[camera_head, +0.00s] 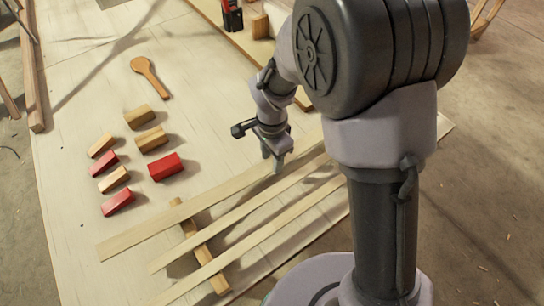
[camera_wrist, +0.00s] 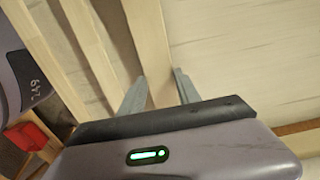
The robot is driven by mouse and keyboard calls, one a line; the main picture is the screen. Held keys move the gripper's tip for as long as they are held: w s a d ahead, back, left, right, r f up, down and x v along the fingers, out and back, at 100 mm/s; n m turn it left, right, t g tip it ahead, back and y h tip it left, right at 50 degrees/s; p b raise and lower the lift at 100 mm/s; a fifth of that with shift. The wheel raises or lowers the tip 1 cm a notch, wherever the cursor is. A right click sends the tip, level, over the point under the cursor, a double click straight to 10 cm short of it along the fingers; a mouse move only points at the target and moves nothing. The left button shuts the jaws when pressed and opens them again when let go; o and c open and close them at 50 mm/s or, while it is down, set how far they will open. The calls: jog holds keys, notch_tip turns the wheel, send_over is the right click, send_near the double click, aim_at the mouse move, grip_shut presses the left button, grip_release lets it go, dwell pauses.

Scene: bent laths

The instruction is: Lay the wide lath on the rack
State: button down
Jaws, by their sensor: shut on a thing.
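The wide lath (camera_head: 150,228) is a long pale strip, the leftmost of three laths in the head view. My gripper (camera_head: 273,163) is shut on it along its length. In the wrist view the wide lath (camera_wrist: 148,35) runs up between the two fingers of my gripper (camera_wrist: 160,92). The rack shows as a brown wooden bar (camera_head: 205,254) under the laths' near ends. The wide lath passes over the bar's upper end; I cannot tell whether it touches. Two other laths (camera_head: 215,232) (camera_head: 240,250) lie across the bar, roughly parallel. The rack's far part is hidden behind my arm.
Several wooden and red blocks (camera_head: 165,167) and a wooden spoon (camera_head: 150,76) lie on the pale worktop (camera_head: 80,190), left of the laths. A red and black tool (camera_head: 232,16) stands at the back. A red object (camera_wrist: 27,134) shows at the wrist view's lower left.

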jog(key=shift+f+b, duration=0.4)
jog(key=shift+f, duration=0.05)
jog(key=c, duration=0.8)
grip_release()
jog(key=shift+o, duration=0.4)
jog(key=shift+o, duration=0.6)
jog(key=shift+r, duration=0.1)
jog(key=shift+r+p, duration=2.2)
jog(key=shift+r, duration=0.7)
